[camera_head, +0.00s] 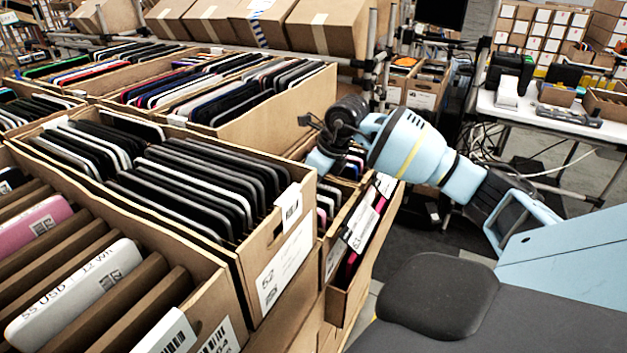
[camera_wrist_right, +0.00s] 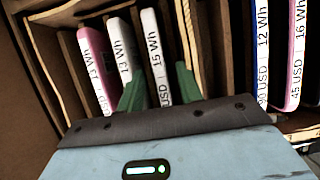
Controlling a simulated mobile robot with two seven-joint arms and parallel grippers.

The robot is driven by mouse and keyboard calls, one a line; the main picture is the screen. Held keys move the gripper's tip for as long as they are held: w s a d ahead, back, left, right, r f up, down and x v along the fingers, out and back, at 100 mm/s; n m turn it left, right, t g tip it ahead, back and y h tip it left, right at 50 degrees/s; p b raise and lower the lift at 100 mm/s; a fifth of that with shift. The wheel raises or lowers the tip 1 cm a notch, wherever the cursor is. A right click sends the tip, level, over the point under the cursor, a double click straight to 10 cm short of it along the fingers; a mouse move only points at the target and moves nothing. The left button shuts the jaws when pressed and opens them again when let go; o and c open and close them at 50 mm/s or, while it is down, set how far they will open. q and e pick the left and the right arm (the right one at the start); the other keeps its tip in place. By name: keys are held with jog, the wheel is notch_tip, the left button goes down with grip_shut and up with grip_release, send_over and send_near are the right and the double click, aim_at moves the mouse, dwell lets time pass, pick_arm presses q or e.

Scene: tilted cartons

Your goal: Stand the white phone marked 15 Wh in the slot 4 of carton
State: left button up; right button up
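In the right wrist view, the white phone marked 15 Wh (camera_wrist_right: 155,50) stands upright in a divided brown carton (camera_wrist_right: 62,98). The two green fingers of my right gripper (camera_wrist_right: 160,85) are on either side of its lower part, with narrow gaps showing near the tips, so it looks open around the phone. A white phone marked 13 Wh (camera_wrist_right: 121,52) and a pink phone (camera_wrist_right: 96,65) stand to its left. In the head view my right arm (camera_head: 400,145) reaches in from the right to the cartons; its fingers are hidden there. Slot numbers are not readable. My left gripper is not in view.
Right of the 15 Wh phone are brown dividers (camera_wrist_right: 188,40) and more phones, marked 12 Wh (camera_wrist_right: 264,45) and 16 Wh (camera_wrist_right: 297,50). In the head view, a carton of dark phones (camera_head: 275,285) and a carton with a white phone (camera_head: 80,290) crowd the left.

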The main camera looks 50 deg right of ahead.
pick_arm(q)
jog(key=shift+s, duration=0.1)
